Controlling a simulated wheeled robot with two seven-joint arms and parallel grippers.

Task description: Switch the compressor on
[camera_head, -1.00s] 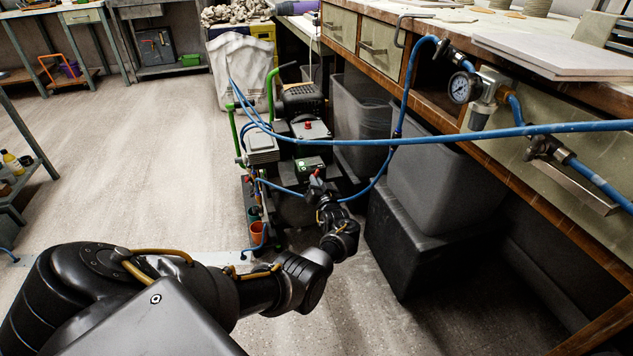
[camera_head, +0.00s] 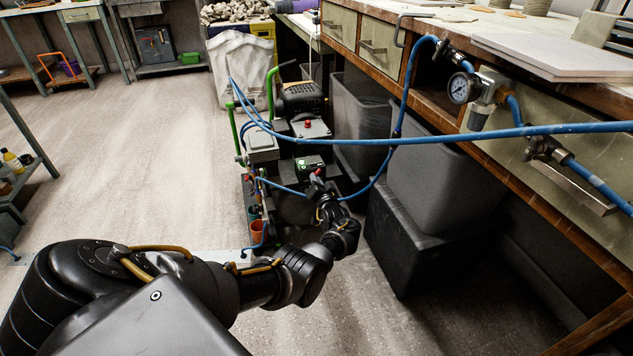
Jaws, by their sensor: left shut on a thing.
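The compressor (camera_head: 296,104) stands on the floor beside the workbench, with a dark motor, a red knob on top and green handle bars. A small box with a green marking (camera_head: 308,163), which looks like its switch, sits on its near side. My left gripper (camera_head: 318,178) is at the compressor's near side, just below and right of that box. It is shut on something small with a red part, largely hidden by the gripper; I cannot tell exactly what. My right gripper is not in view.
Grey bins (camera_head: 435,185) stand close on the right. The floor at left is clear.

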